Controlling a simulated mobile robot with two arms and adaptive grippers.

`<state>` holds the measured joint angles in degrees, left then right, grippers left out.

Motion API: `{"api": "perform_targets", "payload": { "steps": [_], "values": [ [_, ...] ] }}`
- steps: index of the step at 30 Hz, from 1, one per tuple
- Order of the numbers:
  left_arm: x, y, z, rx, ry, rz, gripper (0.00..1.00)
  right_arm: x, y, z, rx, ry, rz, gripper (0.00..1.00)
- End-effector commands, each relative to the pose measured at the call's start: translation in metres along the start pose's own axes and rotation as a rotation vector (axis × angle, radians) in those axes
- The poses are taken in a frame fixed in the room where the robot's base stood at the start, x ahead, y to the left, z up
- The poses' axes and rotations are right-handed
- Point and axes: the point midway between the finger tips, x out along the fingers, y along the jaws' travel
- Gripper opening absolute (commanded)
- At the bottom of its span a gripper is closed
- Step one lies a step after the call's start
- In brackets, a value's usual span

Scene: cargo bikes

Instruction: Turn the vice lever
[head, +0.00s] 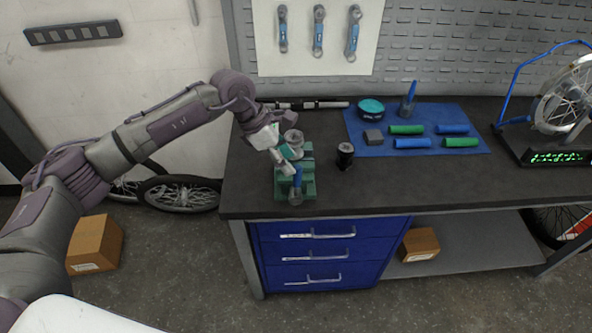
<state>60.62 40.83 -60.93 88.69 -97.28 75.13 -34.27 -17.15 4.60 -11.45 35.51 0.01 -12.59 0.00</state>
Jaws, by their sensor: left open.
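The green vice (309,186) stands at the left front of the dark workbench. A short blue piece, which looks like the vice lever (298,177), stands at its front, above a grey round end. My left gripper (286,160) reaches in from the left and is open over the vice, close to the top of the blue piece. I cannot tell whether its fingers touch the lever. The gripper hides part of the vice's jaws and left side. My right gripper is not in view.
A black cylinder (345,155) stands just right of the vice. A wheel stand (560,155) is at the right. The bench front (420,185) is clear.

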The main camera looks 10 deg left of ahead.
Motion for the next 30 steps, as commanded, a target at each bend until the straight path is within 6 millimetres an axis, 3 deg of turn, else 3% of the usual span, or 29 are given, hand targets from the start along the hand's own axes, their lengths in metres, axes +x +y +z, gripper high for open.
{"api": "perform_targets", "payload": {
  "steps": [3, 10, 26, 29, 30],
  "values": [
    [-0.023, 0.000, 0.000, 0.000, 0.000, 0.002, 0.47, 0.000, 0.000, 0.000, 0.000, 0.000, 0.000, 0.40],
    [-0.043, 0.000, 0.001, 0.001, 0.000, 0.000, 0.47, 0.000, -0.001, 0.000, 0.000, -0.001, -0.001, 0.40],
    [-0.043, -0.002, 0.003, 0.000, -0.011, -0.005, 0.47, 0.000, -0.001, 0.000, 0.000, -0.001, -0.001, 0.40],
    [-0.032, -0.014, 0.021, -0.009, -0.092, -0.031, 0.47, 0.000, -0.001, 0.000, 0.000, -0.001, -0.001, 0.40],
    [-0.024, -0.024, 0.035, -0.019, -0.155, -0.051, 0.47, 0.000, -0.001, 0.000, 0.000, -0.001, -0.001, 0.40]
  ]
}}
